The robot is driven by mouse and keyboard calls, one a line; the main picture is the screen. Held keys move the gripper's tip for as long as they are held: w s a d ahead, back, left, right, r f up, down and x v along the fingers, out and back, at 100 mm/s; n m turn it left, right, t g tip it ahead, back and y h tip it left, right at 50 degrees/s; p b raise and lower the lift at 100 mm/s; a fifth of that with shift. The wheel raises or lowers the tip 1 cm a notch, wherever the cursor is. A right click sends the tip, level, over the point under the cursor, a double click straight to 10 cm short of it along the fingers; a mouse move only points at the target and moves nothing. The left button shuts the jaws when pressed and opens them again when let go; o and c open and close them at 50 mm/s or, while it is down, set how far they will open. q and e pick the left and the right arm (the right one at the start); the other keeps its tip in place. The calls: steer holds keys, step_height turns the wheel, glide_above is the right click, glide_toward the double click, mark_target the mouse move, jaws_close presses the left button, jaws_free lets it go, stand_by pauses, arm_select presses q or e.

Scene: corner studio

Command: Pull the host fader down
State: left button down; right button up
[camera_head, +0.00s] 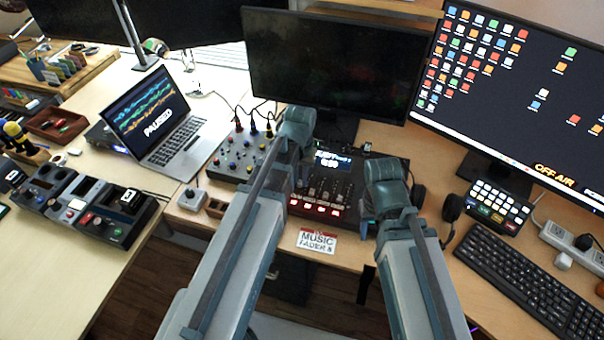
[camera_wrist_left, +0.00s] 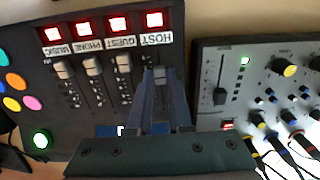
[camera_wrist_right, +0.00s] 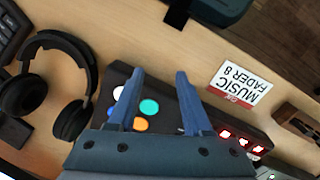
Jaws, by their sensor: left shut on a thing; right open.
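The dark fader console (camera_head: 345,190) has a lit screen and a row of red-lit buttons. It fills much of the left wrist view (camera_wrist_left: 105,125), with faders labelled MUSIC, PHONE, GUEST and HOST.
A grey mixer (camera_head: 240,155) stands close left of the console. A white card (camera_head: 317,241) reading "MUSIC FADER 8" lies at the desk's front edge. Headphones (camera_wrist_right: 65,80) lie beside the console. A monitor (camera_head: 330,70) stands behind; a keyboard (camera_head: 530,280) is at right.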

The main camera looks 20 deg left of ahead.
mark_target(300, 182)
arm_select(q)
steer(key=c, duration=0.8)
jaws_free()
steer(key=shift+r, duration=0.1)
arm_select(e)
steer(key=shift+r, duration=0.1)
arm_select(q)
step_height(300, 182, up, 14)
steer(key=p, duration=1.4)
arm_select(e)
step_height(300, 182, up, 14)
arm_select(q)
steer(key=shift+f, duration=0.2)
arm_select(e)
steer(key=shift+f, duration=0.25)
